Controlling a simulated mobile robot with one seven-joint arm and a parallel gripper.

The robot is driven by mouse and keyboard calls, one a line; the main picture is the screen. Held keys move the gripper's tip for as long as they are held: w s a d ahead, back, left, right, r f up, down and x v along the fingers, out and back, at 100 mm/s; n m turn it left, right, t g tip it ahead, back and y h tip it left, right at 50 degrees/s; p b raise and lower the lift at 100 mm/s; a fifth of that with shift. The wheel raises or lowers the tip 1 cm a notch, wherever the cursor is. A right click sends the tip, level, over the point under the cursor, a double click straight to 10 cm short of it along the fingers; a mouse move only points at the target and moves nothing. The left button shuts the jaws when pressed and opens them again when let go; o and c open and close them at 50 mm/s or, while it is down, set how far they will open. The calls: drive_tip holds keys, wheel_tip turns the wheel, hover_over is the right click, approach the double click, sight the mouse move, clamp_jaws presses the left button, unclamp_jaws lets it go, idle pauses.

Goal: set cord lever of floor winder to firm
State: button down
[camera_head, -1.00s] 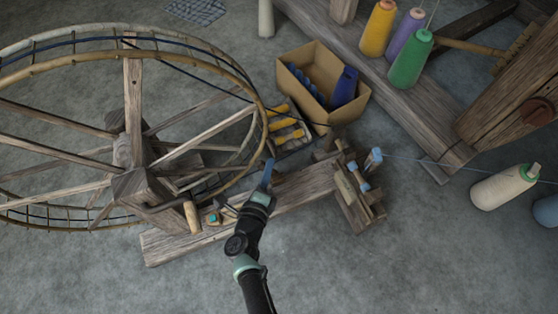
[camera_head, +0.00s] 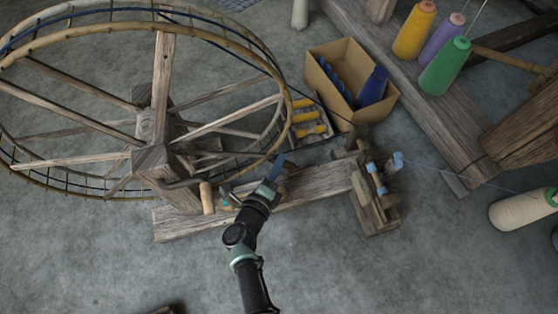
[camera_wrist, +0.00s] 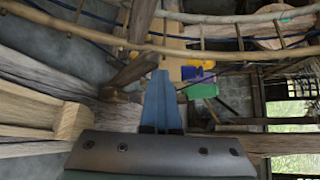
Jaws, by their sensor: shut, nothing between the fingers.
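The floor winder is a large spoked wooden wheel (camera_head: 165,75) on a long plank base (camera_head: 315,182). A pale crank handle (camera_head: 207,198) stands out by the wheel's hub. A small metal piece with a teal spot (camera_head: 228,198) sits on the base just right of the handle, partly hidden by my wrist; I cannot tell if it is the cord lever or how it is set. My gripper (camera_head: 278,165) is shut and empty, its blue fingers above the base near the wheel's lower right rim. The wrist view shows the closed fingers (camera_wrist: 160,85) with the bamboo rim beyond them.
A spindle block (camera_head: 372,200) stands at the base's right end. A tray of yellow bobbins (camera_head: 309,130) and a cardboard box (camera_head: 330,105) lie behind. Thread cones, one green (camera_head: 445,66), stand on the loom beam.

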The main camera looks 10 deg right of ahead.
drive_tip(key=shift+s+a+f+y, duration=0.2)
drive_tip(key=shift+a+f+y, duration=0.2)
drive_tip(key=shift+a, duration=0.3)
drive_tip(key=d+r+p, duration=0.3)
drive_tip(key=d, duration=0.1)
drive_tip(key=s+a+f, duration=0.3)
drive_tip(key=s, duration=0.4)
drive_tip(key=shift+s+f+h, duration=0.3)
drive_tip(key=shift+f+h, duration=0.05)
drive_tip(key=shift+h, duration=0.05)
